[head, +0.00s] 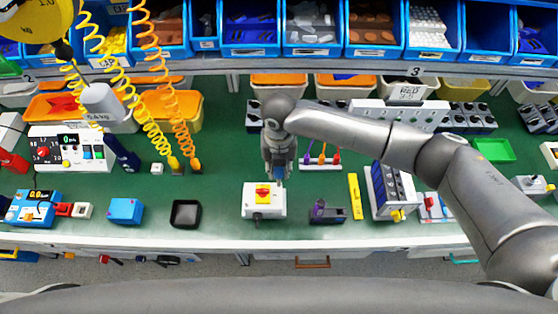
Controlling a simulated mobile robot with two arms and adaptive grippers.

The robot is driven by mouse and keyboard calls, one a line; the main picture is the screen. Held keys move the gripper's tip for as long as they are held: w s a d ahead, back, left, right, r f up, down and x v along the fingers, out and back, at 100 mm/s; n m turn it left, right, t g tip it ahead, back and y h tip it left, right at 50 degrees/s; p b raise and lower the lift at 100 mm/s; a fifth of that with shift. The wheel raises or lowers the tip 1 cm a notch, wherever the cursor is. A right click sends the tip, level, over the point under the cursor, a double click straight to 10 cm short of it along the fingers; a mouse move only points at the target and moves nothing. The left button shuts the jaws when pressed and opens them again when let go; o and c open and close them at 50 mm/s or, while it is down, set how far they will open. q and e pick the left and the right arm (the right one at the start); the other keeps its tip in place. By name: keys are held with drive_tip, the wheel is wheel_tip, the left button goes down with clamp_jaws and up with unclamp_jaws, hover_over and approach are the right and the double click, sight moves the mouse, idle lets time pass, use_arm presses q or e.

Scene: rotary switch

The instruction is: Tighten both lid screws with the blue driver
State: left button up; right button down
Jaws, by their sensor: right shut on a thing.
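A white switch box (264,211) with a yellow and red rotary knob (264,194) on its lid stands near the front edge of the green bench. My right gripper (279,172) points down just behind the box, above its far side. It is shut on the blue driver (280,173), of which only a small blue part shows between the fingers. The driver's tip and the lid screws are too small or hidden to tell. My left gripper is not in view.
A rack with several coloured drivers (321,166) stands right of the gripper. A black tray (186,213) and a blue box (126,211) lie to the left. A purple and dark device (327,212) and a yellow bar (355,196) lie to the right. Coiled yellow and orange hoses hang at left.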

drive_tip(key=shift+m, duration=0.7)
drive_tip(key=shift+f, duration=0.1)
drive_tip(key=shift+m, duration=1)
drive_tip(key=m, duration=0.4)
drive_tip(key=shift+a+f, duration=0.1)
drive_tip(key=shift+m, duration=1)
drive_tip(key=m, duration=0.4)
drive_tip(key=shift+m, duration=0.3)
drive_tip(key=m, duration=0.3)
drive_tip(key=shift+w+m, duration=0.1)
drive_tip(key=shift+m, duration=0.2)
